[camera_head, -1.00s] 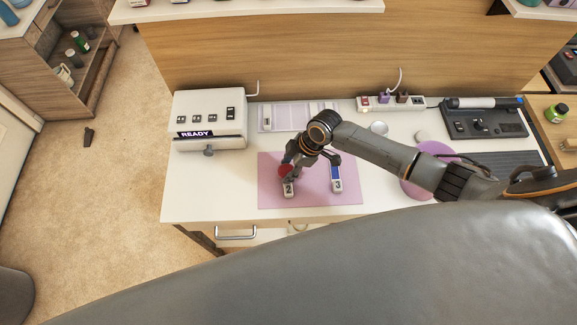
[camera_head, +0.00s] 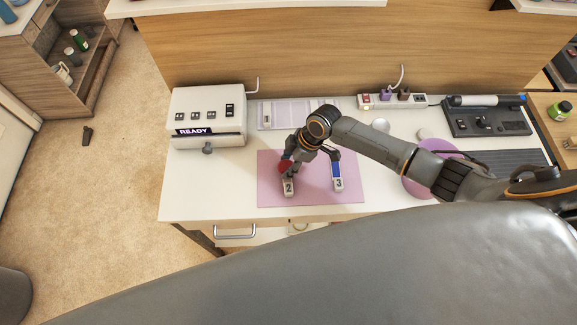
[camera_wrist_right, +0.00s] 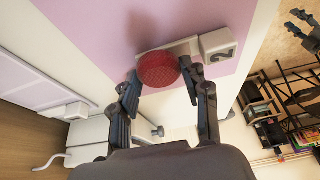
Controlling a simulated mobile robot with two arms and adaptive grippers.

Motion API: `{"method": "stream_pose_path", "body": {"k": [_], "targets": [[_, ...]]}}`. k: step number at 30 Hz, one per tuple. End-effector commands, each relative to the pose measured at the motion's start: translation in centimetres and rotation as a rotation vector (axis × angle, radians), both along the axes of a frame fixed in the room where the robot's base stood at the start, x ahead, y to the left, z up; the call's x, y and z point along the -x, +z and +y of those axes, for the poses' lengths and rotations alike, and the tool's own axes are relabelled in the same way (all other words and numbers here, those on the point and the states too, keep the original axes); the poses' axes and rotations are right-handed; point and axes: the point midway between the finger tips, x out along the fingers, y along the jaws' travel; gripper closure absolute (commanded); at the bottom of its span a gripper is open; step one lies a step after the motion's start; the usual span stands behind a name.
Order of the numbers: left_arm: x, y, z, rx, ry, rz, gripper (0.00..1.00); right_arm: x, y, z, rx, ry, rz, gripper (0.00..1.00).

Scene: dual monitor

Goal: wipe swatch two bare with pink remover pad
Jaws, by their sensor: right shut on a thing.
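Swatch two (camera_head: 289,187) is a narrow strip with a white end block marked 2. It lies on the pink mat (camera_head: 315,197), and its block also shows in the right wrist view (camera_wrist_right: 218,46). My right gripper (camera_head: 288,164) is shut on the remover pad (camera_head: 285,167), a round red-pink disc. In the right wrist view the pad (camera_wrist_right: 158,69) is between the fingertips and over the strip's inner part, hiding it. Whether pad and strip touch is hard to tell. A dark two-pronged shape, perhaps my left gripper (camera_wrist_right: 303,27), shows at the wrist view's edge.
Swatch three (camera_head: 337,177), with a blue face, lies right of swatch two. A white machine reading READY (camera_head: 207,112) stands left. A rack (camera_head: 288,113) and power strip (camera_head: 391,101) are behind. A purple round mat (camera_head: 417,181) lies right, beneath my arm.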

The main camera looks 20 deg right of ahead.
Motion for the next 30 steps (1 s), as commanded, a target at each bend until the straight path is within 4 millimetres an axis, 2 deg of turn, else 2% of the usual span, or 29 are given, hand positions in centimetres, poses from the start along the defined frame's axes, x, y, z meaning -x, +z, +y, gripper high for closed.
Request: {"method": "stream_pose_path", "body": {"k": [9,18,26,30], "targets": [[0.0,1.0,0.0,0.0,0.0,0.0,0.6,1.3,0.0,0.3,0.0,0.001,0.0,0.79],[0.0,-0.1,0.0,0.0,0.0,0.0,0.6,0.0,-0.4,0.0,0.0,0.001,0.0,0.79],[0.0,1.0,0.0,0.0,0.0,0.0,0.6,1.2,-0.3,0.2,0.001,0.002,0.002,0.79],[0.0,0.7,0.0,0.0,0.0,0.0,0.6,1.1,-0.6,0.2,0.001,0.001,0.0,0.79]]}}
